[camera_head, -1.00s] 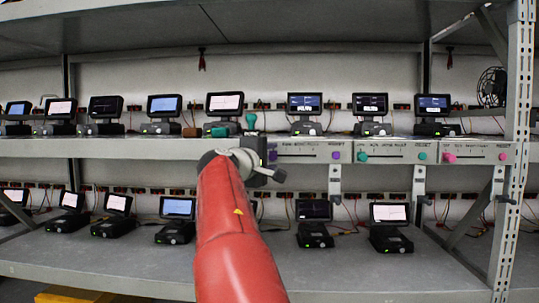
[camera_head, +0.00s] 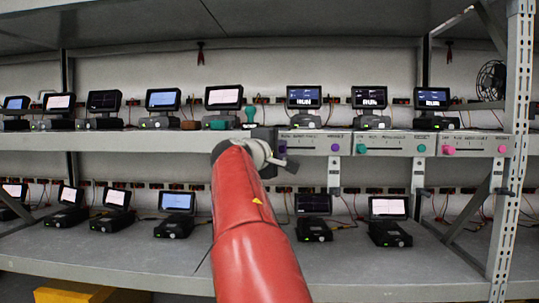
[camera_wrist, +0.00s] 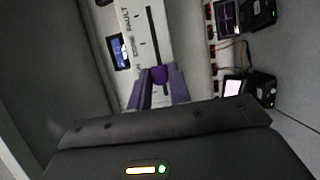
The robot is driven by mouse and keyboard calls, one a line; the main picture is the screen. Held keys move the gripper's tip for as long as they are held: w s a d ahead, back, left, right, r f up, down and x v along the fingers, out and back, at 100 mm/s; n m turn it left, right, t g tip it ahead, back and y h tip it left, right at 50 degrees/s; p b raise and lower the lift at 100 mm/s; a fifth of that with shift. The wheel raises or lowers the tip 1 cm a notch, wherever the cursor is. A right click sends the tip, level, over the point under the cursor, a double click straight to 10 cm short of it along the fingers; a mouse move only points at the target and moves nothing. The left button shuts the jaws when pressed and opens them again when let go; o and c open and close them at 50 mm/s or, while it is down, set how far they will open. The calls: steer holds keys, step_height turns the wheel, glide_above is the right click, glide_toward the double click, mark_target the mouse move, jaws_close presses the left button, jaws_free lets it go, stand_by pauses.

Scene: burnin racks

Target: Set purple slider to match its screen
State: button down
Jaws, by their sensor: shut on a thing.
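The purple slider knob (camera_wrist: 158,75) sits in the slot of a white panel (camera_wrist: 153,30) in the wrist view. My gripper (camera_wrist: 159,71) is shut on this knob, one finger on either side. In the head view my gripper (camera_head: 272,146) is at the left end of the purple slider's panel (camera_head: 312,143); my wrist partly hides that end. The knob (camera_head: 282,147) shows only as a small purple patch there. A screen (camera_head: 305,97) above this panel shows a dark blue display with large white text that looks like RUN.
A purple button (camera_head: 335,147) is at the panel's right end. Panels with a teal knob (camera_head: 362,149) and a pink knob (camera_head: 449,150) lie to the right. Several devices stand on the shelves above and below. A shelf post (camera_head: 511,150) stands at the right.

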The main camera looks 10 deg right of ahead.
steer(key=shift+s+d+f, duration=0.1)
steer(key=shift+d, duration=0.4)
steer(key=c, duration=1.3)
jaws_free()
steer(key=shift+a, duration=0.1)
steer(key=b+v, duration=0.3)
steer(key=v, duration=0.4)
steer(key=shift+s+a, duration=0.25)
steer(key=shift+s, duration=0.05)
